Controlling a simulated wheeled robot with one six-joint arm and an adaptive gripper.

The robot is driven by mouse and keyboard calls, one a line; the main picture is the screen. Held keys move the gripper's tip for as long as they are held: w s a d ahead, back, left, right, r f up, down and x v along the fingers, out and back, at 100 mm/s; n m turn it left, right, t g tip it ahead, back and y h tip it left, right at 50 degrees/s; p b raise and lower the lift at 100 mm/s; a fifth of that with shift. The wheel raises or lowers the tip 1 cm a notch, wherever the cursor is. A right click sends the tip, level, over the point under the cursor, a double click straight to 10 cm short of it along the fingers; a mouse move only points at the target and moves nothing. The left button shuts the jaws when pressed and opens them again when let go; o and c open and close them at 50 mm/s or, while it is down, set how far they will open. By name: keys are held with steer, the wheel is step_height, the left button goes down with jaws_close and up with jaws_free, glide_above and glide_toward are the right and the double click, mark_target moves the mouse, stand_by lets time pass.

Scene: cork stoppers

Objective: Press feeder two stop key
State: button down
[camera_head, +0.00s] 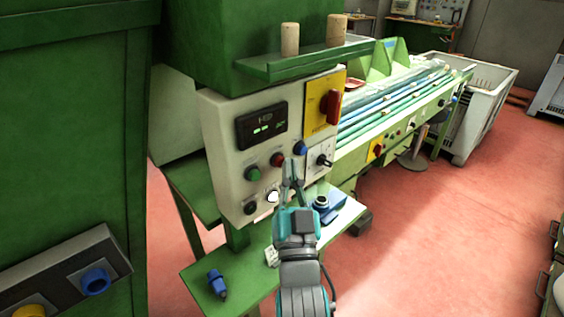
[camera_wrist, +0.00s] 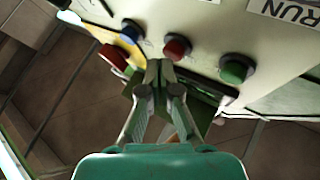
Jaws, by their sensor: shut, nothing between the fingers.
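A cream control panel (camera_head: 228,150) on the green machine carries a green button (camera_head: 253,174), a red button (camera_head: 277,160), a blue button (camera_head: 300,148) and a lit white button (camera_head: 272,197). I cannot read which one is labelled feeder two stop. My gripper (camera_head: 291,164) is shut and empty in front of the panel, near the red and blue buttons. In the wrist view my fingertips (camera_wrist: 159,68) are just below the red button (camera_wrist: 177,47), with the blue button (camera_wrist: 131,31) to the left and the green button (camera_wrist: 236,68) to the right. Contact with the panel cannot be told.
A red rotary switch (camera_head: 330,106) on a yellow plate and a black selector (camera_head: 324,160) are on the panel's right. A black display (camera_head: 262,126) is above the buttons. A blue object (camera_head: 217,284) lies on the green table (camera_head: 202,276) below. Cork stoppers (camera_head: 290,40) stand on a shelf above.

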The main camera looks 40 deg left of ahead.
steer(key=shift+d, duration=0.5)
steer(key=shift+s+d, duration=0.15)
steer(key=shift+d, duration=1.1)
steer(key=shift+s+d, duration=0.1)
steer(key=shift+d, duration=1.15)
steer(key=s+d+f+m+t+h, duration=0.1)
steer(key=s+d+f+m+h, duration=0.3)
steer(key=d+f, duration=0.85)
steer(key=s+d+f+t+h, duration=0.1)
steer(key=d+f+h, duration=0.4)
steer(key=d+f, duration=0.7)
steer(key=s+d+f+m+g+h, duration=0.1)
steer(key=s+d+h, duration=0.3)
steer(key=s+d, duration=0.5)
steer(key=s+d+f+m+g+h, duration=0.2)
steer(key=s+d+f+h, duration=0.2)
steer(key=s+d, duration=0.5)
steer(key=s, duration=0.7)
steer(key=shift+h, duration=0.3)
